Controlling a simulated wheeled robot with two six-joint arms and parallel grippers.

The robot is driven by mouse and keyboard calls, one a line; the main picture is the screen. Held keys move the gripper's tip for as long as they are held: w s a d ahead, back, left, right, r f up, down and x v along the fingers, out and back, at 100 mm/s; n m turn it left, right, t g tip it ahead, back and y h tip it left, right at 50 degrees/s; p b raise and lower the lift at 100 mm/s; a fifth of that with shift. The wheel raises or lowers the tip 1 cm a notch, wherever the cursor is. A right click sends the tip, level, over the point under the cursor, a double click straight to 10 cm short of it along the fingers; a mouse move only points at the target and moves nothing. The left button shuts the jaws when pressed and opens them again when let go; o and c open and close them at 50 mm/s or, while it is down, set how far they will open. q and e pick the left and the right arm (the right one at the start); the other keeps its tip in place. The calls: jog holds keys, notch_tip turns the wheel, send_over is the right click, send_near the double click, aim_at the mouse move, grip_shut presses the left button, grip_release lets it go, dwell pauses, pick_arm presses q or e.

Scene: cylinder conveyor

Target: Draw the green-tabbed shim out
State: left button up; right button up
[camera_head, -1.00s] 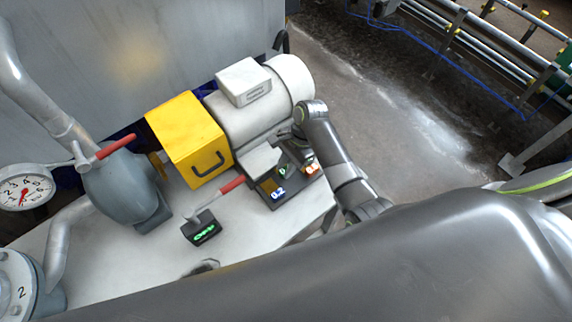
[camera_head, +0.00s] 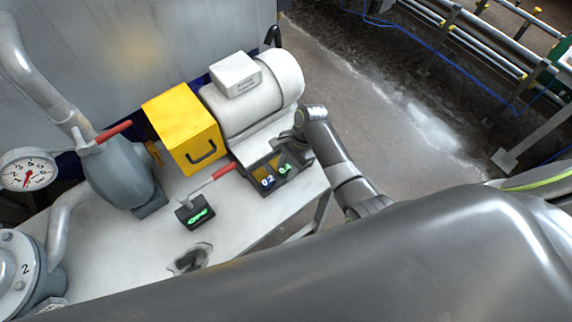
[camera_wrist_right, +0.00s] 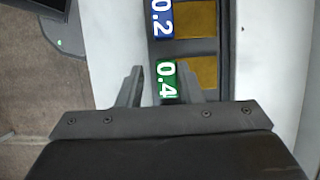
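The green-tabbed shim, marked 0.4 (camera_head: 285,168), sits in a dark tray (camera_head: 288,182) at the foot of the motor. Its green tab (camera_wrist_right: 166,82) also shows in the right wrist view. My right gripper (camera_wrist_right: 158,80) is open, its two fingers apart, with the tab seen between them and nearer the right finger. I cannot tell whether a finger touches the tab. In the head view my right arm reaches over the motor side and its fingers are hard to make out. My left gripper is not in view.
The blue 0.2 tab (camera_head: 267,181) is right beside the green one. A white motor (camera_head: 252,98), yellow box (camera_head: 182,125), red-handled lever (camera_head: 222,172) and small black display (camera_head: 194,213) stand near.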

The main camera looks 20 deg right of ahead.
jog(key=shift+w+r, duration=0.1)
jog(key=shift+w+d+r, duration=0.1)
jog(key=shift+d+r, duration=0.1)
jog(key=shift+r, duration=0.15)
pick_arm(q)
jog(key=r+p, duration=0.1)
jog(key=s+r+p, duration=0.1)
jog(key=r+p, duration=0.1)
pick_arm(e)
jog(key=v, duration=1.6)
jog(key=shift+r, duration=0.25)
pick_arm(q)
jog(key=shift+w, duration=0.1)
pick_arm(e)
jog(key=shift+d+f, duration=0.1)
jog(key=shift+f, duration=0.05)
